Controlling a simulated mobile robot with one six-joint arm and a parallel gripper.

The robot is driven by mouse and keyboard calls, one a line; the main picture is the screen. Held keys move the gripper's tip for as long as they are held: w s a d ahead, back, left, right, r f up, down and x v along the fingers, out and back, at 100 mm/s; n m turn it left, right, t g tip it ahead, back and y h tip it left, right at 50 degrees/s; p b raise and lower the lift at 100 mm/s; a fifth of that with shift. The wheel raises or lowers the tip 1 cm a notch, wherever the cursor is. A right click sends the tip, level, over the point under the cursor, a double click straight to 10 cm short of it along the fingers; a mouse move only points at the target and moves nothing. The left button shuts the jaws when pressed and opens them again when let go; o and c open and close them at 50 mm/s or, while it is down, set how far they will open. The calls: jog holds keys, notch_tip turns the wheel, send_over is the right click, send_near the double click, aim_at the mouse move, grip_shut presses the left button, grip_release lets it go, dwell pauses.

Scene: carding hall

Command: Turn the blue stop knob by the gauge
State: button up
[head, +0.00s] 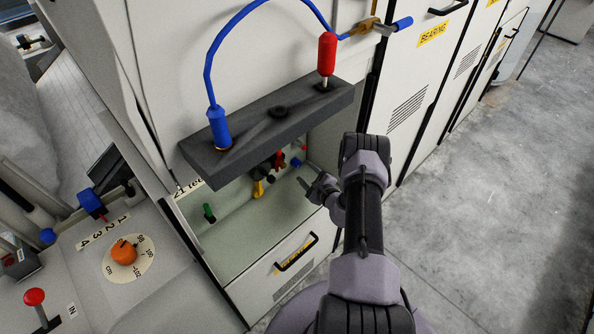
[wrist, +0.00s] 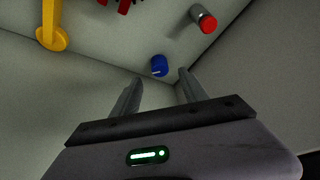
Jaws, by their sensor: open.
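The blue stop knob (wrist: 159,66) is a small round knob with a pale line on its face, on the pale back panel of a recess. In the wrist view it appears just ahead of and between my fingertips, with no clear contact. It also shows small in the head view (head: 295,162). My gripper (wrist: 160,78) is open and empty, its two fingers pointing at the panel; in the head view my gripper (head: 309,182) is at the recess's right side. I cannot make out a gauge in the wrist view; it may be hidden or outside the picture.
A red button (wrist: 208,23) is right of the knob; a yellow lever (wrist: 52,38) is left. A side wall (wrist: 228,75) is close on the right. A dark shelf (head: 268,130) with blue and red plugs overhangs the recess. A green knob (head: 208,212) is further left.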

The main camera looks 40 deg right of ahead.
aim_at(298, 165)
jog(key=b+x, duration=0.1)
jog(key=x, duration=0.4)
jog(key=shift+w+f, duration=0.15)
jog(key=shift+f, duration=0.05)
jog(key=shift+w+b, duration=0.3)
jog(key=shift+w, duration=0.15)
grip_shut()
